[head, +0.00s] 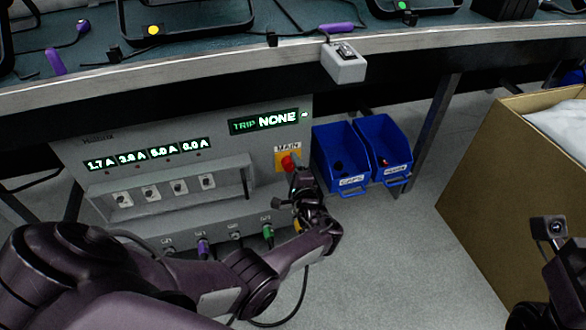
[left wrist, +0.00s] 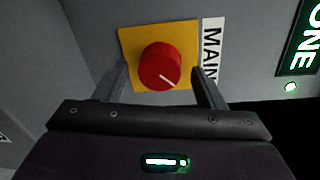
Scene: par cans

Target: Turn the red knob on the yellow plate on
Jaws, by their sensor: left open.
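The red knob (head: 287,162) sits on a yellow plate (head: 279,158) under a MAIN label on the grey panel's right side. In the left wrist view the red knob (left wrist: 160,66) is round, and its white mark points to the lower right of the picture. The yellow plate (left wrist: 130,42) shows around it. My left gripper (head: 294,173) is at the knob in the head view. In the wrist view its open fingers (left wrist: 160,82) stand on both sides of the knob; I cannot tell whether they touch it. My right gripper (head: 562,255) shows partly at the right edge; its jaws are unclear.
A TRIP NONE display (head: 265,122) is above the plate, with several lit current readouts (head: 145,155) to the left. Two blue bins (head: 341,158) stand right of the panel. A cardboard box (head: 490,185) is further right. A table edge (head: 220,66) overhangs the panel.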

